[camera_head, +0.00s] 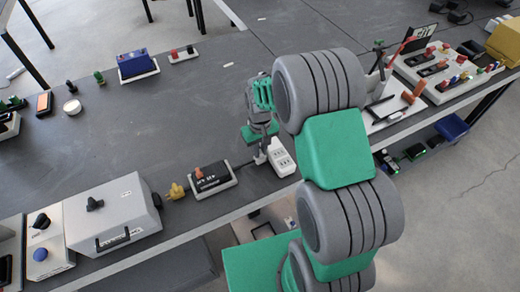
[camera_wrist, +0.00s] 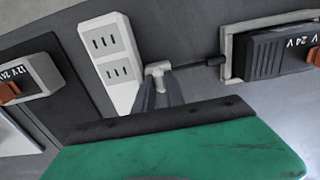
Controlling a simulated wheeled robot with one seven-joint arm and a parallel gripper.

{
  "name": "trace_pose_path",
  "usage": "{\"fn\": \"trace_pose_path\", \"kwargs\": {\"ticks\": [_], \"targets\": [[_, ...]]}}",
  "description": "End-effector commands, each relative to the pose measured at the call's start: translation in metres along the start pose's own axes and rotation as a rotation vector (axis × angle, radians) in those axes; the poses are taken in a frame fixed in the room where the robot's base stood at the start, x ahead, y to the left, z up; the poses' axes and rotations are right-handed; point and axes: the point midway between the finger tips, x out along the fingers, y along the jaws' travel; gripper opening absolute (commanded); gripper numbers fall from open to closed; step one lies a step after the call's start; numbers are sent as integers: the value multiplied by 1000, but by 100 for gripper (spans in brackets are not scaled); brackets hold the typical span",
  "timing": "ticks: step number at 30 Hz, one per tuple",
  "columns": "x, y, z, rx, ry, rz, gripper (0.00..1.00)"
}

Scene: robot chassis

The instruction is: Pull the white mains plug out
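The white mains plug (camera_wrist: 157,69) shows in the wrist view at the tips of my gripper (camera_wrist: 158,82). The two grey fingers close in on it from both sides. The white socket strip (camera_wrist: 108,48) stands just left of the plug, with two slotted outlets facing up and nothing in them. The plug appears beside the strip, apart from its visible outlets; its height over the table is hard to tell. In the head view my gripper (camera_head: 260,157) points down at the left side of the socket strip (camera_head: 281,158), and the plug is mostly hidden.
A black 24 V unit in a grey tray (camera_wrist: 229,58) is right of the plug, with a dark lead end toward it. A 12 V unit (camera_wrist: 28,80) is at the left. In the head view, a yellow plug (camera_head: 176,191) and grey case (camera_head: 112,213) stand left.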

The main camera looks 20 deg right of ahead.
Motion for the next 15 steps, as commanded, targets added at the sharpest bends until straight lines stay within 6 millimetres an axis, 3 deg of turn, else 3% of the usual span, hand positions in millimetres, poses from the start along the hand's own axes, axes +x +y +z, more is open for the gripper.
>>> {"fn": "trace_pose_path", "kwargs": {"ticks": [4,15], "targets": [[0,0,0,1,0,0,0],[0,0,0,1,0,0,0]]}}
